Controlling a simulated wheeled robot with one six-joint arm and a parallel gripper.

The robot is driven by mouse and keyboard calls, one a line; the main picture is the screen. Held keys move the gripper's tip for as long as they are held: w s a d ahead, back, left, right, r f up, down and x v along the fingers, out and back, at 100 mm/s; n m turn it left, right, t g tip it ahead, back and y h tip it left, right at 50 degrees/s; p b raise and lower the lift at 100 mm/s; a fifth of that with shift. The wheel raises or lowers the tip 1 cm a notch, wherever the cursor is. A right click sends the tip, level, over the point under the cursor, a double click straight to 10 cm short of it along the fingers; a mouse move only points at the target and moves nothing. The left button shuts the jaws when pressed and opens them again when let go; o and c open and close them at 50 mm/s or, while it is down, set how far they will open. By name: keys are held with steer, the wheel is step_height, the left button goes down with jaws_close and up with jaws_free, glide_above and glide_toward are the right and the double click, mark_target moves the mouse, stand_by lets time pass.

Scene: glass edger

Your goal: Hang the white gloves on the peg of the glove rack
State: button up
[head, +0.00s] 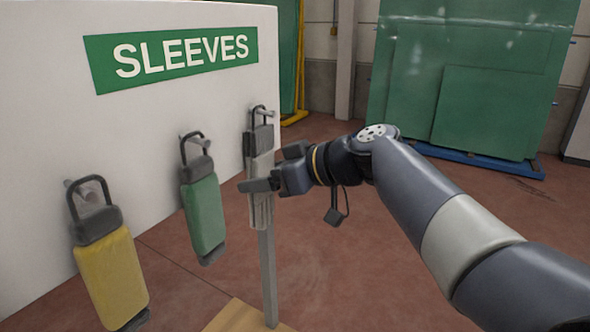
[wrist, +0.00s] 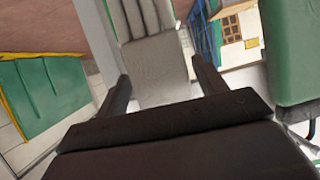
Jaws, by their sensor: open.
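The white gloves, a pale grey-white bundle (head: 259,178) with a dark top and loop, hang upright in the head view. The loop appears to be around a peg (head: 269,113) at the right end of the white board. The bundle also shows in the wrist view (wrist: 158,55), between and beyond my fingertips. My gripper (head: 274,167) is open at the bundle's right side, with one finger in front of it. In the wrist view both fingers of my gripper (wrist: 160,75) are apart. I cannot tell whether they touch the bundle.
The white board (head: 60,130) has a green sign (head: 170,58) reading SLEEVES. A green sleeve (head: 204,215) and a yellow sleeve (head: 110,275) hang left of the bundle. A grey post (head: 268,275) rises from a wooden base (head: 240,318) below it. Green glass sheets (head: 480,100) stand behind.

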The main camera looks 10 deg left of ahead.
steer(key=shift+x, duration=0.8)
steer(key=shift+c, duration=0.2)
steer(key=c, duration=0.7)
steer(key=shift+r, duration=0.55)
